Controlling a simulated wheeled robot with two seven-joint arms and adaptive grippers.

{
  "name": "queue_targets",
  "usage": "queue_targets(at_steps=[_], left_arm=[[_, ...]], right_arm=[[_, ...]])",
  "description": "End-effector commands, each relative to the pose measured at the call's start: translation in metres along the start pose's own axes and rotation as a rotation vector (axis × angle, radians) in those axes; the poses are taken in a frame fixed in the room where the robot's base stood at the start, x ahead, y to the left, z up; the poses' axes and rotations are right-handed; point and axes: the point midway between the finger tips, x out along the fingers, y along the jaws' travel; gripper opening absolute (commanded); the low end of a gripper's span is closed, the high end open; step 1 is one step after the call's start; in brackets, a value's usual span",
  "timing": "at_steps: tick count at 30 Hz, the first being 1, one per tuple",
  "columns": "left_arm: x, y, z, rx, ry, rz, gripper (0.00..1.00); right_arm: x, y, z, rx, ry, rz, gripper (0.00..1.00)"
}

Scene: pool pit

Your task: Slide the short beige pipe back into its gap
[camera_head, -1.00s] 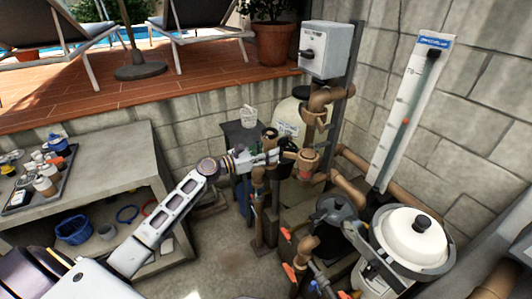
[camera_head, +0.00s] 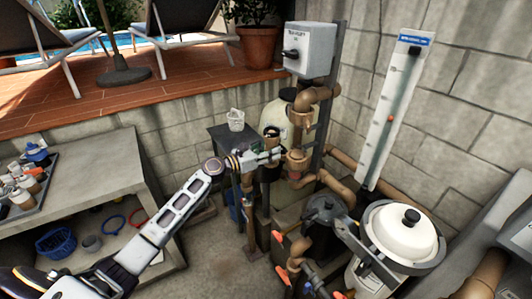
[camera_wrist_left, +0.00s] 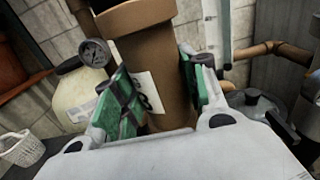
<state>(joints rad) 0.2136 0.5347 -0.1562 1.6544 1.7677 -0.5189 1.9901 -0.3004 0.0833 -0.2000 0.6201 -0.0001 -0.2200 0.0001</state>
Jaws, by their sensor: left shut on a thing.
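The short beige pipe (camera_head: 271,142) is upright, with a dark band near its top. In the left wrist view the pipe (camera_wrist_left: 153,60) stands large and slightly tilted between the green finger pads, with a white label low on its side. My left gripper (camera_head: 275,154) is shut on it, just left of the upright pipe column (camera_head: 297,158). The pipe's lower end is hidden by the gripper. I cannot make out the gap clearly. My right gripper is not in view.
A beige tank (camera_head: 278,110) stands behind. A grey switch box (camera_head: 309,50) is above. A pump with a dark lid (camera_head: 328,208) and a white-lidded filter (camera_head: 405,228) sit at right. A concrete bench (camera_head: 100,180) is at left. Bare floor lies between.

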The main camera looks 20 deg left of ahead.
Motion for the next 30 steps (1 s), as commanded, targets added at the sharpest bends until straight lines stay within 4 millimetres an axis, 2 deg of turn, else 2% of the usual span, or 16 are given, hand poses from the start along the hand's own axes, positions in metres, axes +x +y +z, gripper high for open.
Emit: queue_targets(at_steps=[18,30], left_arm=[[0.036,0.0,-0.005,0.001,-0.002,0.001,0.22],[0.045,0.0,-0.005,0.001,-0.002,0.0,0.22]], right_arm=[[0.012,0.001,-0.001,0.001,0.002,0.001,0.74],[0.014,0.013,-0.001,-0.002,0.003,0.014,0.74]])
